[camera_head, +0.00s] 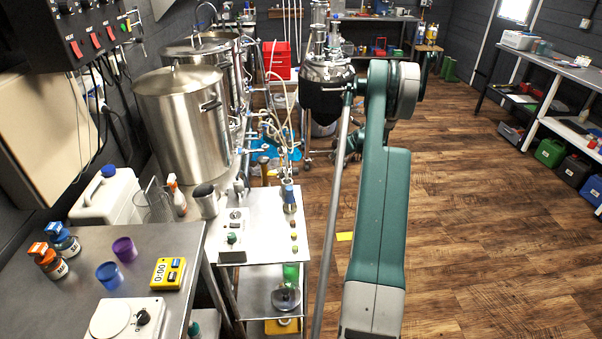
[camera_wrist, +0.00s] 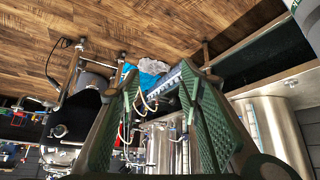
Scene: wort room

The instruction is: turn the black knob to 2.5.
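A black knob (camera_head: 143,317) sits on the right side of a white hot plate (camera_head: 108,322) with a round white top. The plate stands at the front of the grey table at lower left in the head view. The knob's setting is too small to read. My gripper (camera_wrist: 158,75) is open, with its two green-padded fingers apart and nothing between them. In the head view my arm reaches up right of centre, and the gripper itself cannot be made out there. It is well away from the knob. The knob does not show in the wrist view.
A switch box (camera_head: 85,32) hangs at upper left. A white-topped cart (camera_head: 262,238) stands to the right.

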